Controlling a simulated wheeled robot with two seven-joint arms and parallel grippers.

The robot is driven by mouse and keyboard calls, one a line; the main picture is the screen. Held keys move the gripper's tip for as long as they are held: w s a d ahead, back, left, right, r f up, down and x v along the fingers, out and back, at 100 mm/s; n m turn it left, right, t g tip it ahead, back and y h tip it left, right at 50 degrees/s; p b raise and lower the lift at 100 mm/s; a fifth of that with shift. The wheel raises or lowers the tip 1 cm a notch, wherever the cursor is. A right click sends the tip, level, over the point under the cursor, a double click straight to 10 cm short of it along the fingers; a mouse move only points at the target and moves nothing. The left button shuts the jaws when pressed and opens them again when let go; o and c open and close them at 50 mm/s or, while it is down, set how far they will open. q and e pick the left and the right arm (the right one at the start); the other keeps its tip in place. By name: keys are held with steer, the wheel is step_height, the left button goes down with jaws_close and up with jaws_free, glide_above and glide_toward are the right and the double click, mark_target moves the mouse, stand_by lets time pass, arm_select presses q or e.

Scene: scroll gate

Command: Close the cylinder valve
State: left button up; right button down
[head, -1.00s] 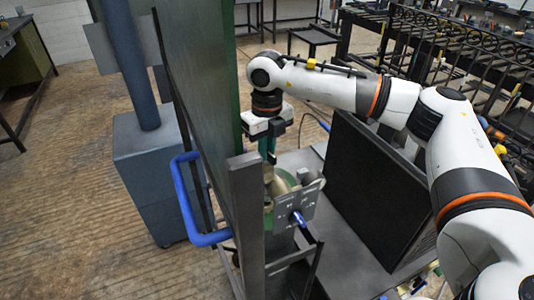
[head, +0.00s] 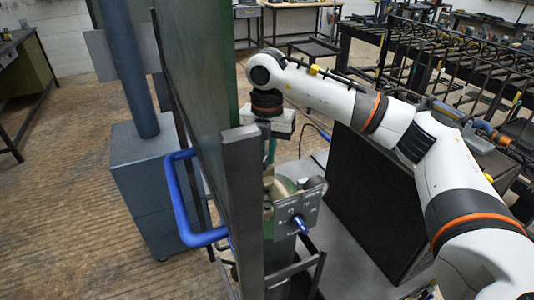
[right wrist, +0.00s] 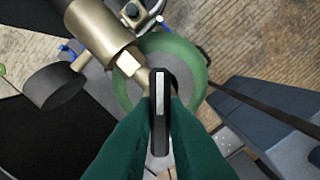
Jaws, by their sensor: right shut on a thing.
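My right gripper (right wrist: 161,103) is shut on a black valve handle (right wrist: 160,84) with a bright strip along it. The handle stands over the brass-coloured valve body (right wrist: 130,66), with the round green top (right wrist: 188,62) of the cylinder below. In the head view my right gripper (head: 269,160) points down behind a dark post, its fingertips partly hidden. The pale valve fitting (head: 284,187) shows just below it, beside a grey metal plate (head: 300,210). My left gripper is not in view.
A tall green panel (head: 205,75) with a dark post (head: 243,200) and blue handle (head: 180,205) stands close left of the cylinder. A large black box (head: 372,195) stands right of it. Wooden floor (head: 70,190) is open at the left.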

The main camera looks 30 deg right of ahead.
mark_target(267, 154)
steer(key=m, duration=0.4)
steer(key=shift+m, duration=0.3)
steer(key=m, duration=0.4)
steer(key=shift+m, duration=0.4)
steer(key=c, duration=1.5)
jaws_free()
steer(key=shift+b, duration=0.3)
steer(key=shift+o, duration=0.2)
step_height(267, 154, up, 12)
